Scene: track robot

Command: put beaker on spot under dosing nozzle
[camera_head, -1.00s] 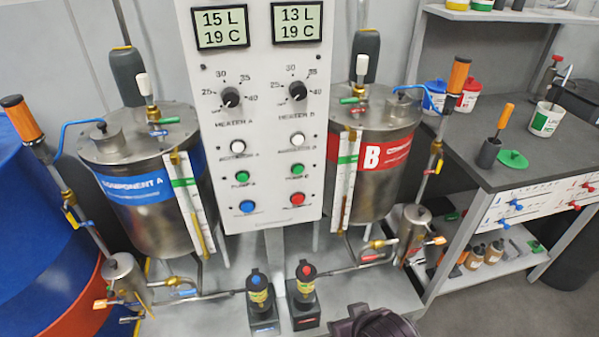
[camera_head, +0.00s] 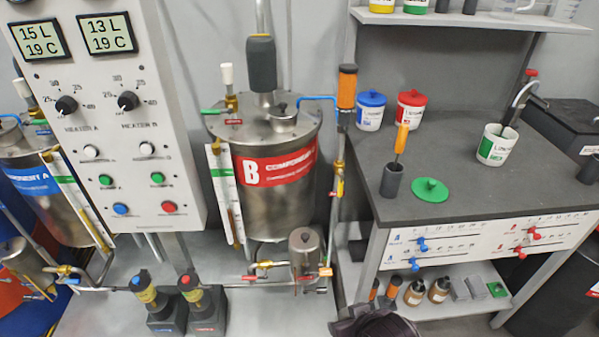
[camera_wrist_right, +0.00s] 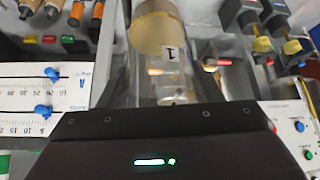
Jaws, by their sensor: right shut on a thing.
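In the right wrist view my right gripper (camera_wrist_right: 172,75) is shut on a clear, glassy vessel with a label "1" (camera_wrist_right: 171,52), which looks like the beaker. A round, tan face shows at its far end. In the head view the beaker is not seen; only a dark part of my arm shows at the bottom edge. A curved metal spout with a red top (camera_head: 525,92), possibly the dosing nozzle, rises at the right of the dark bench. The spot under a nozzle cannot be made out. My left gripper is not in view.
The dark bench (camera_head: 460,205) carries a white tub (camera_head: 497,150), a green lid (camera_head: 430,190), an orange-handled tool in a grey cup (camera_head: 392,181), and blue- and red-lidded tubs. Tank B (camera_head: 275,190) stands left of it.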

